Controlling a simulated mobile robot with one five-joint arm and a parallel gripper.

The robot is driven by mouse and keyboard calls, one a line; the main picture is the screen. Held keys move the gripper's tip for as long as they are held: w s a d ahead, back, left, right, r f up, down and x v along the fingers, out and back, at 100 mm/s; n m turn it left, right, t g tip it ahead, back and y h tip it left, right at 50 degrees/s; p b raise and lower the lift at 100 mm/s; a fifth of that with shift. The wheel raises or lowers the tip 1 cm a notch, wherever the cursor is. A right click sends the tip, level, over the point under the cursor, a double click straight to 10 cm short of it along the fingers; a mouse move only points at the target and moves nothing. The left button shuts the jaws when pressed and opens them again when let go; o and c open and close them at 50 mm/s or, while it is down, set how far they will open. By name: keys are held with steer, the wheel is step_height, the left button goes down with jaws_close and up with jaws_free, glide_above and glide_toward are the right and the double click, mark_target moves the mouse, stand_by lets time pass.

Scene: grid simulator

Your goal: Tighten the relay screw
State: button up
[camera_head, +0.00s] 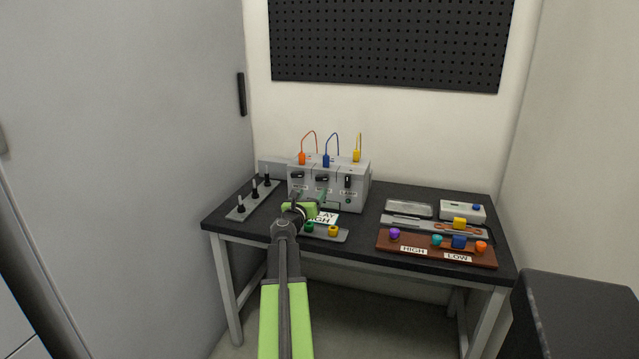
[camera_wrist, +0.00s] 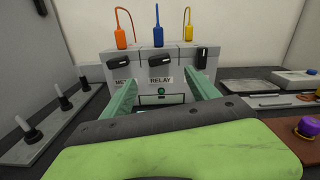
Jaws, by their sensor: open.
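A grey box (camera_head: 356,193) stands at the back of the dark table. In the wrist view, the box (camera_wrist: 190,63) carries a RELAY label (camera_wrist: 160,80) below a black lever. A small round teal screw head (camera_wrist: 161,91) sits just under that label. My gripper (camera_wrist: 162,95) is open, its two teal fingers pointing at the box, one on each side of the screw. They look empty. In the head view my gripper (camera_head: 310,200) is low in front of the box. I cannot tell whether the fingertips touch it.
Orange, blue and yellow plugs with wires top the box. A strip with black posts (camera_head: 242,213) lies left. A sign (camera_head: 324,219) and small tray (camera_head: 341,237) are in front. A brown board (camera_head: 432,254) with coloured knobs, labelled HIGH and LOW, lies right.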

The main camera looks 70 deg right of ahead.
mark_target(321, 180)
steer(key=d, duration=1.2)
steer(key=shift+w, duration=0.35)
steer(key=shift+c, duration=0.3)
